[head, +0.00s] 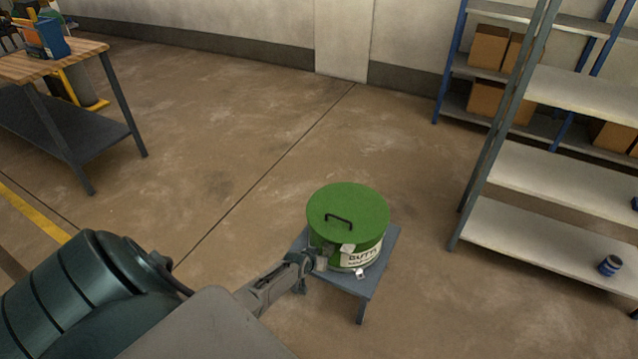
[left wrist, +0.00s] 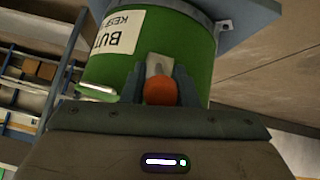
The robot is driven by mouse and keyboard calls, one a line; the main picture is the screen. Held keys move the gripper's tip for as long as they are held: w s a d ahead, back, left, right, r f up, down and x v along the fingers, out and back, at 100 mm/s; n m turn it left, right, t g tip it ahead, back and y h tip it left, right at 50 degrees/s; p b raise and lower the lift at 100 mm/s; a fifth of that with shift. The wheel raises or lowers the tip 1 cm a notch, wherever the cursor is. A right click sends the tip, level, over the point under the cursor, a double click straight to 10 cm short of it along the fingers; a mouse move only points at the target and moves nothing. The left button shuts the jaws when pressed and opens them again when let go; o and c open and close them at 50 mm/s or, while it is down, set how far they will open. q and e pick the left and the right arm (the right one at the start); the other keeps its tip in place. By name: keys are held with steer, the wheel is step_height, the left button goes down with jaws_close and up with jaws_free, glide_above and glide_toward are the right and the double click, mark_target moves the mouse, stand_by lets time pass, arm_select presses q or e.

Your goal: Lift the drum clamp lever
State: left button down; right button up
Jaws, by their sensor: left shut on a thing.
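A green drum (head: 347,222) with a flat green lid and a black handle stands upright on a small blue-grey table (head: 352,279). My left gripper (head: 313,261) is at the drum's near left side in the head view. In the left wrist view the drum (left wrist: 190,60) fills the upper middle, and my left gripper (left wrist: 160,85) is shut on the clamp lever (left wrist: 158,66), a small metallic piece against the drum wall. A round orange part (left wrist: 160,92) sits between the fingers. My right gripper is in neither view.
A shelf rack (head: 560,165) with boxes and a small blue can (head: 610,265) stands at the right. A wooden-topped workbench (head: 50,64) stands at the upper left. The floor (head: 230,130) between them is clear.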

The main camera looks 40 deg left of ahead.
arm_select(q)
steer(key=shift+w+a+r, duration=0.1)
steer(key=shift+w+r, duration=0.15)
steer(key=shift+r, duration=0.05)
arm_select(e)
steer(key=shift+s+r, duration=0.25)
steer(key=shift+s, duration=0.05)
arm_select(q)
steer(key=c, duration=1.1)
jaws_free()
steer(key=shift+c, duration=0.2)
steer(key=shift+s+f, duration=0.1)
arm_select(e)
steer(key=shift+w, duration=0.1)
arm_select(q)
steer(key=shift+s+r+g+p, duration=0.3)
steer(key=shift+r+p, duration=0.05)
steer(key=shift+p, duration=0.3)
steer(key=p+v, duration=0.3)
steer(key=v, duration=0.7)
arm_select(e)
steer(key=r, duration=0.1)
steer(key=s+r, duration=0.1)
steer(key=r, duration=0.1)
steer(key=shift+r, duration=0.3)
